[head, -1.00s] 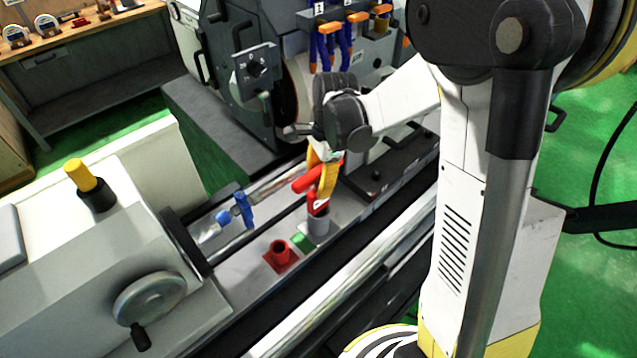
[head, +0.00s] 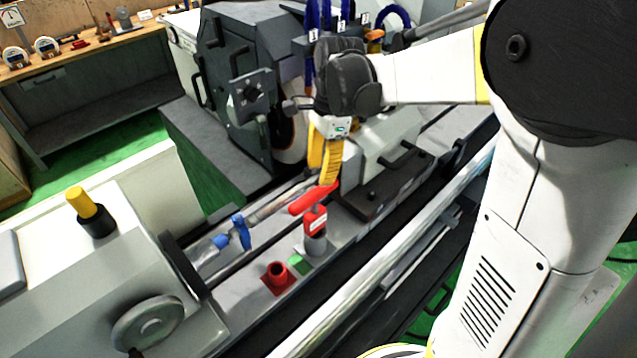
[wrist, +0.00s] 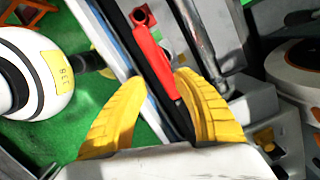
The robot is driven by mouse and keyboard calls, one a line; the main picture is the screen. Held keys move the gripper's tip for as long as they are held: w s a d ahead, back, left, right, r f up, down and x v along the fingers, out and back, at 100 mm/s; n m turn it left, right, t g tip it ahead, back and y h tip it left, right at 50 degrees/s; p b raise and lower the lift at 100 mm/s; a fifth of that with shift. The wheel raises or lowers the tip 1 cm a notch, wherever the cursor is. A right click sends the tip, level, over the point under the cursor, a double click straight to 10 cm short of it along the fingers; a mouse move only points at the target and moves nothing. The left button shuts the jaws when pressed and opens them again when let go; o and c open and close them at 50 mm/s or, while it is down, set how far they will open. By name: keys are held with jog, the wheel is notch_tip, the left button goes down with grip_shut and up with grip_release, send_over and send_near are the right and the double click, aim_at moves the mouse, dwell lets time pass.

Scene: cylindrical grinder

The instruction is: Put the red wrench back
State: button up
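The red wrench (head: 314,199) stands with its lower red part in a grey holder (head: 316,244), its red bar pointing sideways at the top. An empty red holder (head: 278,277) is to its lower left, with a green square (head: 300,264) between them. My gripper (head: 326,182) is just above the wrench. In the wrist view my gripper (wrist: 160,76) has its yellow fingers spread, with the red wrench (wrist: 157,68) showing between and beyond the tips. A gap shows on the left finger's side; contact with the right finger is unclear.
A blue tool (head: 240,232) stands to the left of the wrench. The handwheel (head: 150,322) and grey housing are at the lower left. The dark grinder head (head: 240,85) stands behind, and a dark block (head: 385,185) lies to the right. A long rail runs in front.

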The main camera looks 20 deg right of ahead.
jog(key=shift+s+r, duration=0.1)
jog(key=shift+r, duration=0.25)
jog(key=s+r+n+t, duration=0.2)
jog(key=s+n+t, duration=0.1)
jog(key=s+n, duration=0.4)
jog(key=s+a+r+n+t+h, duration=0.1)
jog(key=s+r+n+t, duration=0.1)
jog(key=s+n+t, duration=0.2)
jog(key=s+n, duration=0.3)
jog(key=n, duration=0.3)
jog(key=shift+a+t+h, duration=0.3)
